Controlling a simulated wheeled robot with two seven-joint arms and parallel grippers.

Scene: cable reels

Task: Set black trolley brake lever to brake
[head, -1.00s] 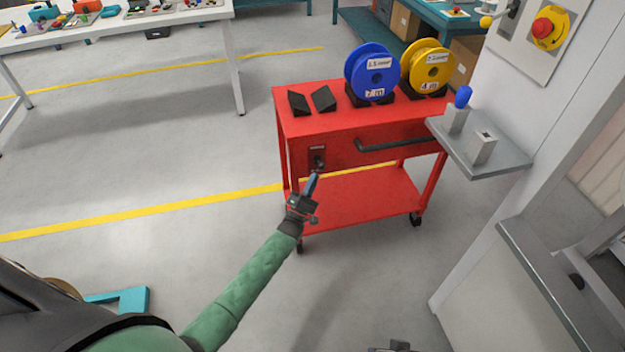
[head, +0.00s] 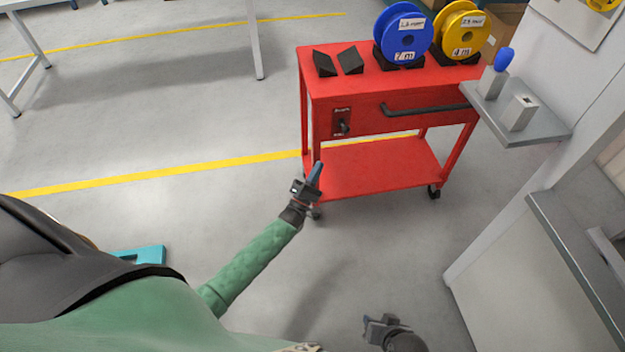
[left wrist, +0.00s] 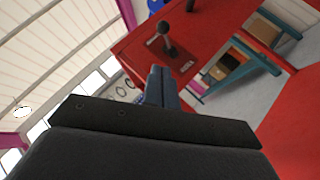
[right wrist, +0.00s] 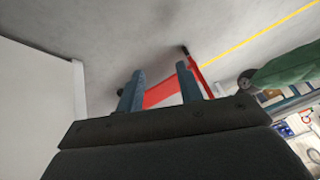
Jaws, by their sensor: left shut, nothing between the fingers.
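The red trolley (head: 390,85) stands ahead of me. Its small black brake lever (head: 345,127) sits on a dark plate (head: 341,117) at the left of the front panel. In the left wrist view the lever (left wrist: 165,40) sticks out with a round knob; which mark it points to is too small to read. My left gripper (head: 317,170) is shut and empty, below and left of the lever and apart from it. Its blue fingers (left wrist: 162,78) are together in its wrist view. My right gripper (head: 368,322) is low and far from the lever; its fingers (right wrist: 160,88) are apart and empty.
A grey shelf (head: 545,125) juts out at the right.

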